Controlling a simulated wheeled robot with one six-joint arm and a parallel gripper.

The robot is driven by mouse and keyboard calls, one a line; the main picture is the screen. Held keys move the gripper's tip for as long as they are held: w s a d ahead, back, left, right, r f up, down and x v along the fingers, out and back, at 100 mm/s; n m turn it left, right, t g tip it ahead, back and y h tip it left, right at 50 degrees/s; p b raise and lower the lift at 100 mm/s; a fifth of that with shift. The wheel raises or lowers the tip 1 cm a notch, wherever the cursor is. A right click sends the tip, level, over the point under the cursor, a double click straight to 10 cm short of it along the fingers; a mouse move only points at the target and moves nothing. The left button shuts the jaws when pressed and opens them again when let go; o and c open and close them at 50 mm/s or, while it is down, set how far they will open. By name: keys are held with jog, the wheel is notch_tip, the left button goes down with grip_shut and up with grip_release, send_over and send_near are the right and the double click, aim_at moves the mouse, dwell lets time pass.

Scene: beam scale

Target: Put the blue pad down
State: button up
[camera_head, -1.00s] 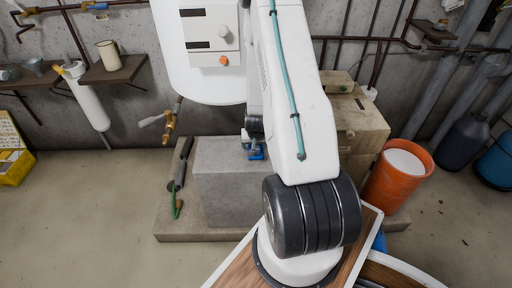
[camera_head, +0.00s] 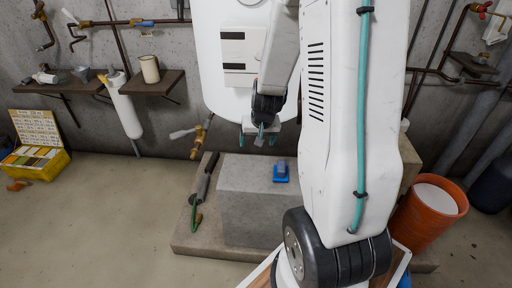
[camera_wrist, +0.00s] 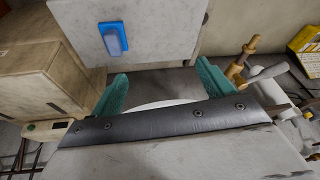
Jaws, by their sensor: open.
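The blue pad (camera_head: 281,173) lies on top of the grey concrete block (camera_head: 254,190), near its back right part, with a paler blue raised piece on it. It also shows in the wrist view (camera_wrist: 113,39), lying on the block's pale top (camera_wrist: 165,25). My gripper (camera_head: 259,138) is raised above and behind the pad, to its left in the head view, and apart from it. Its teal fingers are spread with nothing between them, as the wrist view (camera_wrist: 162,88) also shows.
A white boiler (camera_head: 212,60) hangs on the wall behind my gripper. An orange bucket (camera_head: 430,210) stands at the right. The floor at the left is mostly clear.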

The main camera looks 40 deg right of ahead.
jog(key=s+a+r+n+g+y, duration=0.1)
jog(key=s+a+r+n, duration=0.3)
jog(key=a+r, duration=0.5)
jog(key=s+a+r+n+y, duration=0.1)
jog(key=s+a+r, duration=0.6)
jog(key=a+r, duration=0.25)
jog(key=s+a+r+n+g, duration=0.1)
jog(key=s+a+r+n, duration=0.1)
jog(key=s, duration=0.7)
jog(key=shift+s+a+r+h, duration=0.3)
jog(key=shift+a+r, duration=0.25)
jog(key=shift+r, duration=0.2)
jog(key=shift+w, duration=0.1)
